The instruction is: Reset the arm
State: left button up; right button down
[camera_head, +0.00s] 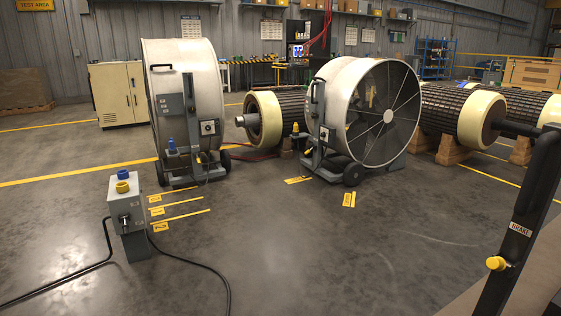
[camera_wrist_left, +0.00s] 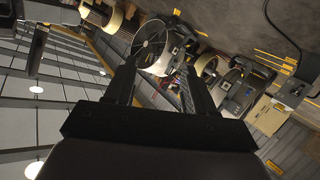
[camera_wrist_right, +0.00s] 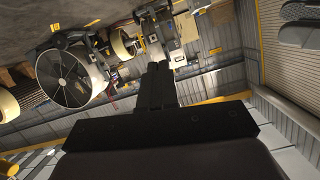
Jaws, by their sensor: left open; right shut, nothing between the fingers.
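My left gripper (camera_wrist_left: 158,72) shows in the left wrist view, its two dark fingers spread apart with nothing between them. My right gripper (camera_wrist_right: 160,66) shows in the right wrist view, its two fingers together and holding nothing. Both are clear of any object, with the hall far beyond the fingertips. Neither gripper nor arm shows in the head view. The wrist views look tilted across the hall, with wall and ceiling panels in them.
Two big drum fans, the left (camera_head: 183,95) and right (camera_head: 365,110), stand on wheeled bases. Wound rotors (camera_head: 275,117) lie behind. A grey control box (camera_head: 127,210) with cables stands front left. A dark post marked BRAKE (camera_head: 521,225) rises at right. The middle floor is clear.

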jog(key=s+a+r+m+g+y+p, duration=0.1)
jog(key=s+a+g, duration=0.1)
jog(key=s+a, duration=0.1)
pick_arm(q)
jog(key=s+a+r+y+p, duration=0.1)
jog(key=a+r+p, duration=0.2)
jog(key=p, duration=0.7)
jog(key=s+a+r+g+y+p, duration=0.1)
jog(key=s+a+r+y+p, duration=0.1)
jog(key=a+r+p, duration=0.2)
jog(key=s+a+r+y+p, duration=0.2)
jog(key=r+p, duration=0.6)
jog(key=p, duration=0.9)
jog(key=shift+a+r, duration=0.3)
jog(key=shift+a, duration=0.8)
pick_arm(e)
jog(key=s+d+r+h, duration=0.2)
jog(key=d+r, duration=0.3)
jog(key=r, duration=0.2)
jog(key=s+d+r+h, duration=0.2)
jog(key=d+r+h, duration=0.1)
jog(key=d+r, duration=0.3)
jog(key=shift+d+r+g, duration=0.25)
jog(key=shift+r+g, duration=0.15)
jog(key=shift+r, duration=0.5)
jog(key=shift+s, duration=0.1)
pick_arm(q)
jog(key=shift+c, duration=1.1)
jog(key=shift+w+d, duration=0.1)
